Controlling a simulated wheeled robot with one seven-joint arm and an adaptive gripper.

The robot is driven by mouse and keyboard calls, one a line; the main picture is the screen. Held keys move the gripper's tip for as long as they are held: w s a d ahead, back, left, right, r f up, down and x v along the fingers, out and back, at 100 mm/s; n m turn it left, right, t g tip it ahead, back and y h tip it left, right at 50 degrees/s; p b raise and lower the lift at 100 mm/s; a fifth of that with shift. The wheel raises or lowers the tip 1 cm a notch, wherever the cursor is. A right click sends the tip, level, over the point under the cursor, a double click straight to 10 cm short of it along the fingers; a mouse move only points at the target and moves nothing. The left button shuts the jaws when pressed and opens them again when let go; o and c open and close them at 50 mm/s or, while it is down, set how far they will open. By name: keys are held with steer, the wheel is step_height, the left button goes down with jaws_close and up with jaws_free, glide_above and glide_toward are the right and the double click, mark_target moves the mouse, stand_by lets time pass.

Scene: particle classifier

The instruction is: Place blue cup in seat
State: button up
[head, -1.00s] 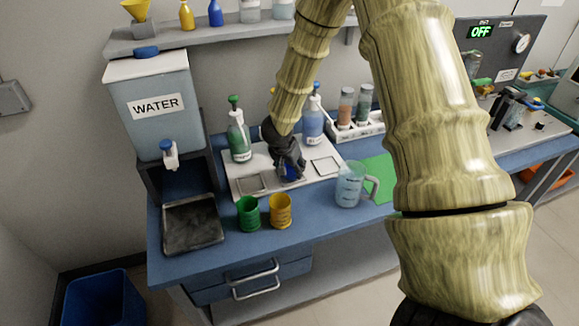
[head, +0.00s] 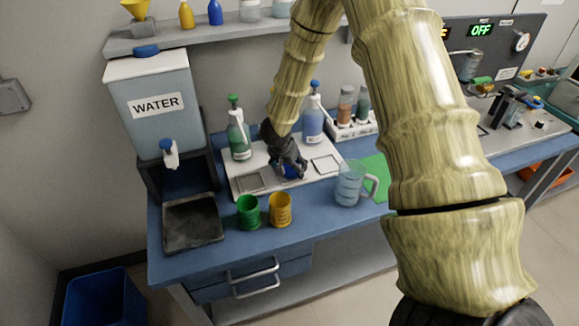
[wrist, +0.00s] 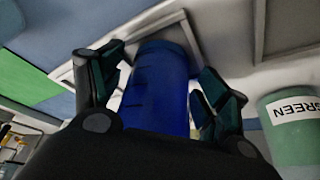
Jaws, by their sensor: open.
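The blue cup (wrist: 158,85) stands between the two fingers of my gripper (wrist: 160,88) in the wrist view. The fingers are spread, with a finger on each side of the cup. In the head view my gripper (head: 290,166) is over the white tray (head: 232,186), and only a little of the blue cup (head: 291,172) shows behind the fingers. A square seat frame (wrist: 178,28) lies at the cup's far end in the wrist view. Whether the cup is fully inside it is hidden.
A green bottle (head: 238,138) and a blue bottle (head: 312,124) stand behind on the tray. A green cup (head: 248,212) and yellow cup (head: 280,210) stand in front. A clear jug (head: 349,184) is at the right. Empty square seats (head: 249,181) flank my gripper.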

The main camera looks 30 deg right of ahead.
steer(key=v, duration=1.2)
steer(key=shift+r, duration=0.2)
